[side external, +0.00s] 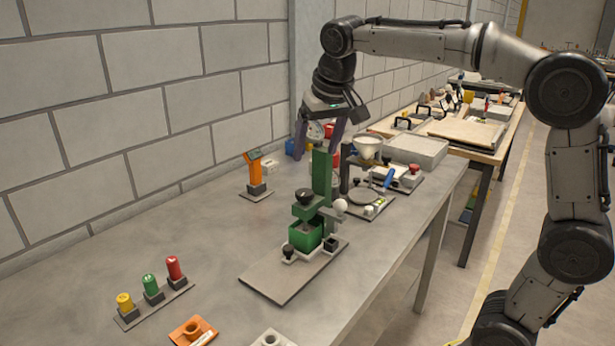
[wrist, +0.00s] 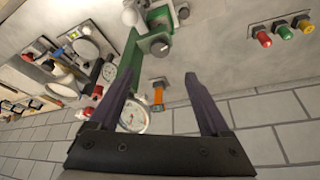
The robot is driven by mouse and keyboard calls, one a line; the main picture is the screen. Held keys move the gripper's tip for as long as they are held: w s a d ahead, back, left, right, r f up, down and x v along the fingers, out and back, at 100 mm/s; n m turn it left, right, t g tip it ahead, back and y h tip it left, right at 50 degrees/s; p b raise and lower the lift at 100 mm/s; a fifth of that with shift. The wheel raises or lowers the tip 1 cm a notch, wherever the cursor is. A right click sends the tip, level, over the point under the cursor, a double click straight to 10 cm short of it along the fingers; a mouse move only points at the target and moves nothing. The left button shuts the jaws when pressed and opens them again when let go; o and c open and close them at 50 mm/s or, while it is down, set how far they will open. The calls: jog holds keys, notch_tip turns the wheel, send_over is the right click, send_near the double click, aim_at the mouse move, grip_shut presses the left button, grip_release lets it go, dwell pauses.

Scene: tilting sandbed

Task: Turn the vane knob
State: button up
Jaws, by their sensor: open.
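A green stand (side external: 321,178) rises from a flat grey base plate (side external: 285,271) on the bench. A black round knob (side external: 304,196), which looks like the vane knob, sits on its green arm above a green box (side external: 306,234). In the wrist view the knob (wrist: 160,46) shows beyond the fingertips, near the top middle. My gripper (side external: 315,152) is open with its two purple fingers apart, above and behind the knob. Its fingertips (wrist: 160,76) hold nothing and are clear of the knob.
A white ball (side external: 340,205) sits right of the stand. An orange post (side external: 254,170) stands to the left. Yellow, green and red buttons (side external: 151,287) are front left.

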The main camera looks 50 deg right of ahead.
aim_at(305, 193)
jog(key=x, duration=1.2)
jog(key=shift+d+f, duration=0.1)
jog(key=shift+f, duration=0.2)
grip_shut()
